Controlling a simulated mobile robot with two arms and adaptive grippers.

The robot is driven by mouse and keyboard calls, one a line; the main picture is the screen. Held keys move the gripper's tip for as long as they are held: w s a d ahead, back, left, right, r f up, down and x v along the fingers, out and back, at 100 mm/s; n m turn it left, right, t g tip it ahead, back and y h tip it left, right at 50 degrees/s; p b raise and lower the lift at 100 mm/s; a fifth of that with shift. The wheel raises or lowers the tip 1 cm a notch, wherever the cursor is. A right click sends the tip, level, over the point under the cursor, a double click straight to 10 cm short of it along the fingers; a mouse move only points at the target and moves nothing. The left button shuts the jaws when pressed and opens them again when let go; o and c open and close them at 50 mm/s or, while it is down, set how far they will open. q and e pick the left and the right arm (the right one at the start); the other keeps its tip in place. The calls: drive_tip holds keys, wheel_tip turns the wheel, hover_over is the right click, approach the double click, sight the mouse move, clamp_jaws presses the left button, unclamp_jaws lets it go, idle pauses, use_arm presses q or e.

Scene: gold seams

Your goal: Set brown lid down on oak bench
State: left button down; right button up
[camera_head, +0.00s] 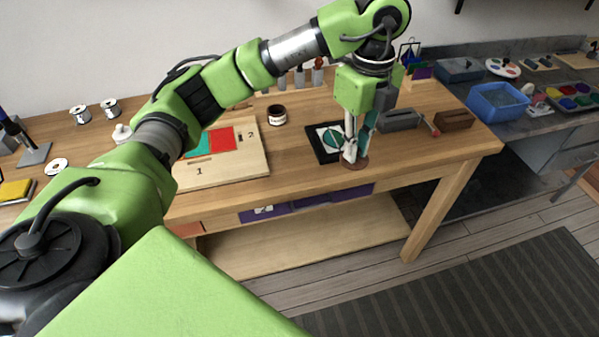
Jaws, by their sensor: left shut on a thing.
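The oak bench (440,151) runs across the middle of the head view. My left gripper (352,157) points down near the bench's front edge. It is shut on the brown lid (355,164), a small round brown disc under the fingertips. The lid is at or just over the bench top; I cannot tell whether it touches. The fingers cover part of it. A dark open jar (277,115) with a pale label stands further back to the left. My right gripper is not in view.
A black tile (318,148) with a white and green motif lies just left of the gripper. A numbered wooden board (250,170) lies further left. Grey (400,120) and brown (453,120) blocks stand to the right. The bench front right of the lid is clear.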

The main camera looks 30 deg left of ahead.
use_arm(q)
drive_tip(key=shift+a, duration=0.1)
drive_tip(key=shift+n, duration=0.3)
drive_tip(key=a+f, duration=0.2)
drive_tip(key=a, duration=0.2)
drive_tip(key=a+f+p, duration=0.1)
drive_tip(key=a+f, duration=0.2)
drive_tip(key=a, duration=0.1)
drive_tip(key=w+a+f, duration=0.1)
drive_tip(key=a+f, duration=0.2)
drive_tip(key=a, duration=0.1)
drive_tip(key=shift+a, duration=0.2)
drive_tip(key=shift+a+f, duration=0.35)
drive_tip(key=shift+f, duration=0.2)
drive_tip(key=f, duration=0.1)
drive_tip(key=f+p, duration=0.1)
drive_tip(key=f, duration=0.1)
drive_tip(key=shift+a+p, duration=0.3)
drive_tip(key=shift+a, duration=0.05)
drive_tip(key=shift+f, duration=0.5)
drive_tip(key=shift+f, duration=0.1)
